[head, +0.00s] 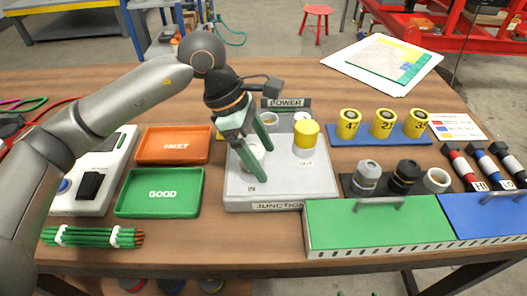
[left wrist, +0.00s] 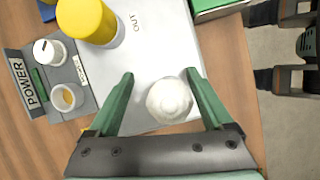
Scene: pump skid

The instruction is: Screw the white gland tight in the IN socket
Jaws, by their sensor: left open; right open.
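The white gland (head: 256,150) is on the grey junction box (head: 286,186), behind the IN label. In the left wrist view the gland (left wrist: 169,101) appears as a round white top. The IN socket is hidden under it, so I cannot tell how deep it sits. My left gripper (head: 268,165) is open, with its green fingers on either side of the gland. In the left wrist view the fingers (left wrist: 160,75) straddle it; the right finger is close to it, and a gap shows at the left finger. My right gripper is not in view.
A yellow cylinder (head: 306,138) stands by the OUT label, close to the right of my left gripper. A POWER block (head: 287,103) is behind. The green tray (head: 160,208) and orange tray (head: 174,158) are left. A green-lidded case (head: 370,232) is in front right.

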